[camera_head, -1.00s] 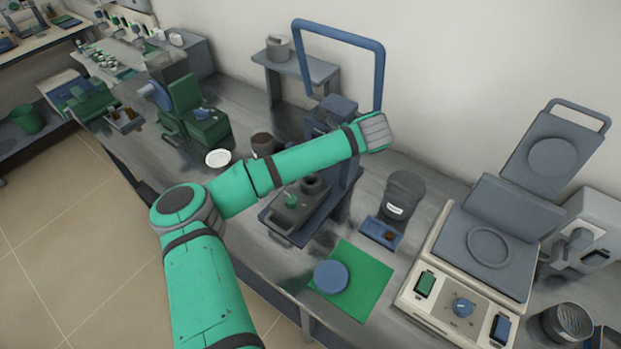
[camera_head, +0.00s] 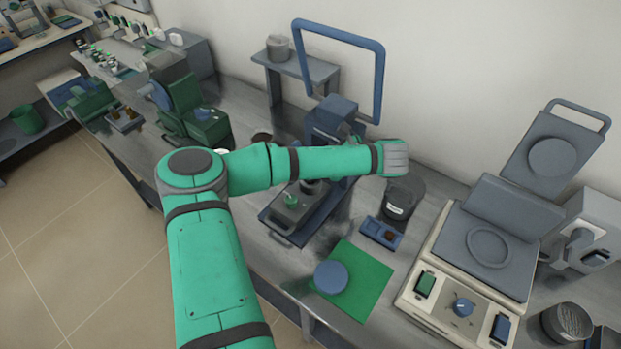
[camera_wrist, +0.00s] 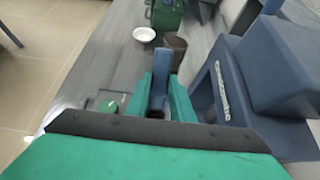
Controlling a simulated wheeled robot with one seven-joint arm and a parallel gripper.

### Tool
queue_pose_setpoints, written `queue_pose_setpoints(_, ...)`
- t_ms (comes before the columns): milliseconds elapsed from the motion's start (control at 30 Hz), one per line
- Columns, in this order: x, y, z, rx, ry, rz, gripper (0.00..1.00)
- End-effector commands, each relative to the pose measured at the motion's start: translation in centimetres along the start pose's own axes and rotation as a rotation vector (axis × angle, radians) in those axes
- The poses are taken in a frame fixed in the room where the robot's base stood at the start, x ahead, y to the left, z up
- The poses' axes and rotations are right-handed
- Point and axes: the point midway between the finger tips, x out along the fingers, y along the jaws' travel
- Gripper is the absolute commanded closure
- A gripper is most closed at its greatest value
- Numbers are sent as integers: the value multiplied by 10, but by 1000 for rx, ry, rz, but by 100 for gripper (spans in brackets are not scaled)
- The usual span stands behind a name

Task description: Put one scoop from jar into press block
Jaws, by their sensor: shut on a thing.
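In the wrist view my gripper (camera_wrist: 160,98) is shut on a blue scoop (camera_wrist: 158,85), held between its green fingers. What the scoop's bowl holds cannot be made out. A dark brown jar (camera_wrist: 175,45) stands beyond the fingertips, apart from them; in the head view only its rim (camera_head: 262,137) shows above my arm. The press block (camera_head: 291,203), dark grey with a green knob, sits on the press base in the head view. My forearm covers part of it, and its hole is mostly hidden. In the head view my gripper is hidden behind my arm.
The blue press column (camera_wrist: 230,85) stands close on the right of my gripper. A white dish (camera_wrist: 145,34) lies beside the jar. A labelled dark tub (camera_head: 403,195), blue tray (camera_head: 381,233), green mat (camera_head: 372,275) and hot press (camera_head: 470,265) are to the right.

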Motion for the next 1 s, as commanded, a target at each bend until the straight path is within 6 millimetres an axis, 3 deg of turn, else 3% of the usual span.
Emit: queue_pose_setpoints(1000, 0, 0, 0, 0, 2, 0, 100)
